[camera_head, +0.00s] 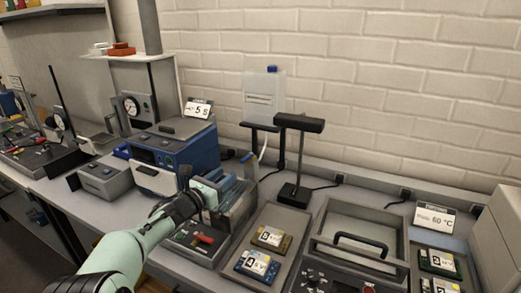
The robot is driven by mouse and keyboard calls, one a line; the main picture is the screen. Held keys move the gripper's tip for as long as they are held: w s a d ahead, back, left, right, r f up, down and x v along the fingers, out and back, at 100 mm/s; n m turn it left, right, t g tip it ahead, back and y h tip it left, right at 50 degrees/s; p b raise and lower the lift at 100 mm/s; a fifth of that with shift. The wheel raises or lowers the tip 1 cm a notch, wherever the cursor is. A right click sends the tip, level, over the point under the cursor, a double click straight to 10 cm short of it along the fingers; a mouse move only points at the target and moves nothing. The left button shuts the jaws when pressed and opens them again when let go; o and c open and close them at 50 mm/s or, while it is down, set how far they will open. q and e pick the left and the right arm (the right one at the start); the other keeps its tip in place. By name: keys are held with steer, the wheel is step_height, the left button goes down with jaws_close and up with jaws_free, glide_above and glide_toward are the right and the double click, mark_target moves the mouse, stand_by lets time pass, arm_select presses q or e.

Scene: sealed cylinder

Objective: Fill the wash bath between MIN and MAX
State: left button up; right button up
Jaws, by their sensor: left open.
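A translucent jug (264,97) with a blue cap stands on a raised black stand against the back wall. My right gripper is not in view.
A blue machine (177,150) stands left of the tank. A black post lamp (297,160) stands to the right. A tray (285,228) holds two labelled blocks; a handled lid (361,243) and a 60 °C sign (435,218) are farther right.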

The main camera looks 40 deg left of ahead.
mark_target(248, 156)
arm_select(q)
steer(key=p+x, duration=0.3)
steer(key=x, duration=1)
steer(key=shift+r+p, duration=0.15)
steer(key=shift+p, duration=0.2)
steer(key=shift+w, duration=0.1)
